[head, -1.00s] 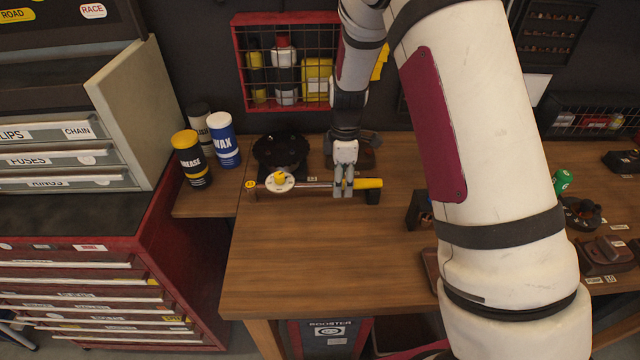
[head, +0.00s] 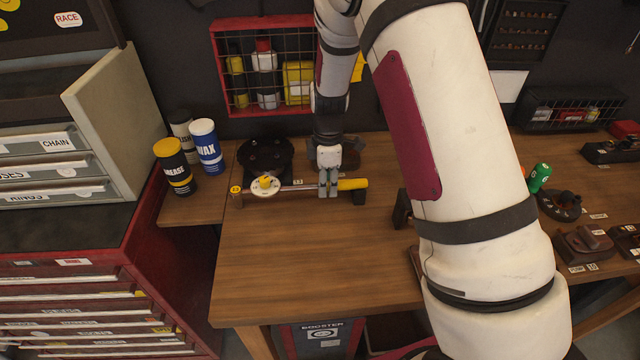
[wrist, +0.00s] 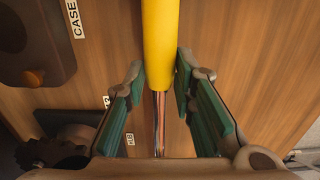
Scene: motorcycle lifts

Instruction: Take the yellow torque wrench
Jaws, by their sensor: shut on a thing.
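The yellow torque wrench lies level across the back of the wooden workbench. Its yellow handle (head: 352,184) points right and its round white dial with a yellow centre (head: 265,184) is at the left. Dark supports sit under both ends. My gripper (head: 328,192) reaches down from above and is shut on the wrench, just left of the yellow handle's middle. In the wrist view the yellow handle (wrist: 160,40) runs down between the green-padded fingers (wrist: 160,80), whose tips are at its lower end. The thin shaft shows between the pads.
A black-and-yellow grease can (head: 175,167) and a blue wax can (head: 206,147) stand left of the wrench. A round black part (head: 265,153) is just behind it. A red wire basket (head: 222,75) hangs on the wall. The bench front (head: 290,255) is clear.

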